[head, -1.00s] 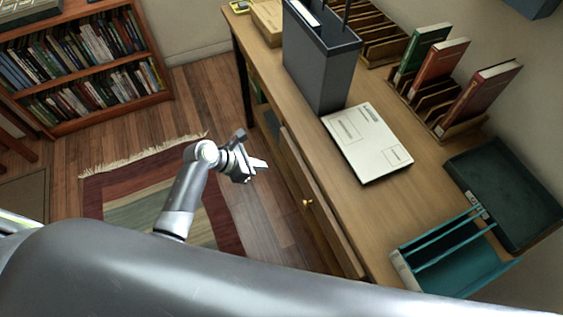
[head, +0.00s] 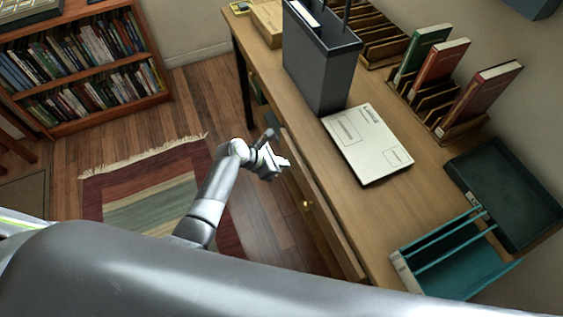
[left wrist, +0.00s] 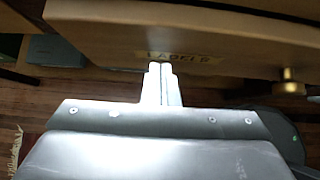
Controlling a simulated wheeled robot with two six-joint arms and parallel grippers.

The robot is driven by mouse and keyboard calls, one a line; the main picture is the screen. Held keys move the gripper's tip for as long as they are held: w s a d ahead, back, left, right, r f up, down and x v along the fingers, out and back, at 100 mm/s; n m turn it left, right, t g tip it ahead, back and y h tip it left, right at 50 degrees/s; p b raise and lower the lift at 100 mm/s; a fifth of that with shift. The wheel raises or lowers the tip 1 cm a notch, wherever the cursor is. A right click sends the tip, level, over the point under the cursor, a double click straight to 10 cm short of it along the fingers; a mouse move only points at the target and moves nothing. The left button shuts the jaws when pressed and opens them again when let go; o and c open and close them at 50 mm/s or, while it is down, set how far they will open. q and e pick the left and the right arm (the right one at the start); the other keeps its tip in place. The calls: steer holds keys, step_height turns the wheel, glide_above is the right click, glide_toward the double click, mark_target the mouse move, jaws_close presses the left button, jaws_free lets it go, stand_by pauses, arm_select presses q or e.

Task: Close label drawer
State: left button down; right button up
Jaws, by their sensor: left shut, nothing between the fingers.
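The label drawer (head: 322,215) is in the front of the wooden desk and stands out a little from the desk edge in the head view. It has a round brass knob (head: 307,204). In the left wrist view the drawer front (left wrist: 120,35) fills the top, with a yellowish label (left wrist: 187,56) and the knob (left wrist: 290,83) to the right. My left gripper (head: 286,163) is shut and empty, close to the drawer front. In the left wrist view its fingertips (left wrist: 161,68) are by the label; I cannot tell whether they touch. My right gripper is not in view.
On the desk (head: 375,215) stand a dark grey file box (head: 320,65), a white envelope (head: 367,143), book racks with upright books (head: 440,70) and a teal tray (head: 455,262). A bookcase (head: 85,60) is at the far left. The rug (head: 150,195) and floor before the desk are clear.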

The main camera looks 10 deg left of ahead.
mark_target(291, 156)
arm_select(q)
steer(key=w+d, duration=0.1)
steer(key=w+d+p, duration=0.1)
steer(key=d, duration=0.1)
steer(key=shift+w+d+r, duration=0.15)
steer(key=shift+w, duration=0.05)
steer(key=shift+w+d, duration=0.2)
steer(key=shift+d, duration=0.2)
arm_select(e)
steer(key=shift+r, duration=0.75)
arm_select(q)
steer(key=shift+d, duration=0.1)
